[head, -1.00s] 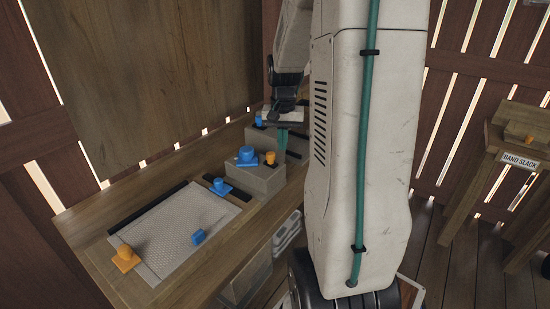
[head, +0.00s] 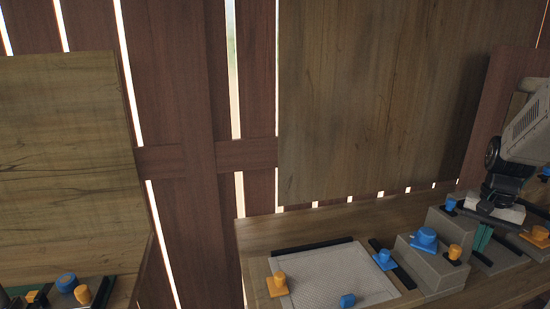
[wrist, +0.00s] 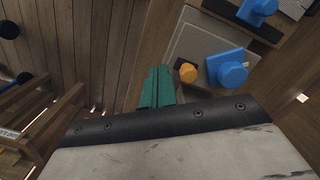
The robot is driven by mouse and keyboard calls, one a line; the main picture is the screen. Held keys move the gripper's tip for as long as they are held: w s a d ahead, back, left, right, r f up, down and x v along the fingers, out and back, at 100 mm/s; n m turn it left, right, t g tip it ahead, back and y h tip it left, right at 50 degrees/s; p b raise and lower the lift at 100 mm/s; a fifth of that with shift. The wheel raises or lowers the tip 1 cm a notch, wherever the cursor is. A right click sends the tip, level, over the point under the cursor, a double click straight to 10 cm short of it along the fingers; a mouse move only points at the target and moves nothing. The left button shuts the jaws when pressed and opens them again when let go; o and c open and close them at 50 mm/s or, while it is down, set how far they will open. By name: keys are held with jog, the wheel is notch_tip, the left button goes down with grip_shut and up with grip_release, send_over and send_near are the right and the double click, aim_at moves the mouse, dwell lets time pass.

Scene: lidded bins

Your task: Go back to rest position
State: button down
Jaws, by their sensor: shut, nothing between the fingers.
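My gripper (head: 482,239) is at the right of the head view, pointing down beside the stepped grey blocks (head: 432,277). Its teal fingers (wrist: 157,88) also show in the wrist view, close together with nothing between them. In the wrist view, an orange knobbed piece (wrist: 187,72) and a blue knobbed piece (wrist: 229,71) lie to the right of the fingers. The arm reaches in from the right edge of the head view.
A grey mesh panel (head: 330,273) lies on the wooden bench, with an orange knobbed piece (head: 277,285) and a small blue piece (head: 348,300) on or beside it. Another bench with coloured pieces (head: 66,283) is at the lower left. Slatted walls stand behind.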

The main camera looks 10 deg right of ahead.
jog(key=s+a+r+n, duration=0.3)
jog(key=s+a, duration=0.1)
jog(key=a, duration=0.5)
jog(key=s+a+r+n+t, duration=0.1)
jog(key=s+a+r+n, duration=0.2)
jog(key=a, duration=0.7)
jog(key=s+a+r+n, duration=0.3)
jog(key=s+a, duration=0.4)
jog(key=a, duration=0.3)
jog(key=shift+s+n+t, duration=0.2)
jog(key=shift+n+t, duration=0.2)
jog(key=shift+n, duration=0.4)
